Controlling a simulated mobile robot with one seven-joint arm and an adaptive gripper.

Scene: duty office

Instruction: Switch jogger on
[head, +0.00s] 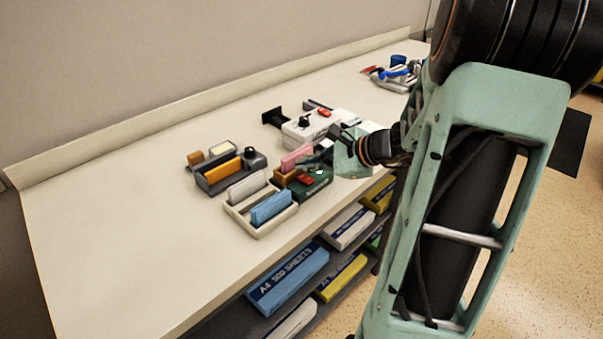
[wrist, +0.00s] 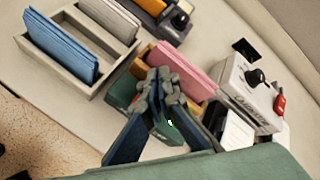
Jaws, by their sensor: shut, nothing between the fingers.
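A dark green device (head: 318,186) with a red switch (head: 304,179) on top stands near the front edge of the bench; it looks like the jogger, but I cannot read its label. Pink sheets (head: 296,157) stand upright in a brown holder at its back. In the wrist view the green body (wrist: 122,91) is partly covered by my fingers, and the pink sheets (wrist: 182,70) are just beyond them. My gripper (wrist: 163,76) is shut and empty, pointing down over the device.
A beige tray (head: 236,208) with white and blue sheets stands on the left. A grey device (head: 205,184) with orange sheets and a black knob is behind it. A white machine (head: 292,134) with a black knob and a red switch stands behind right. The bench's left end is clear.

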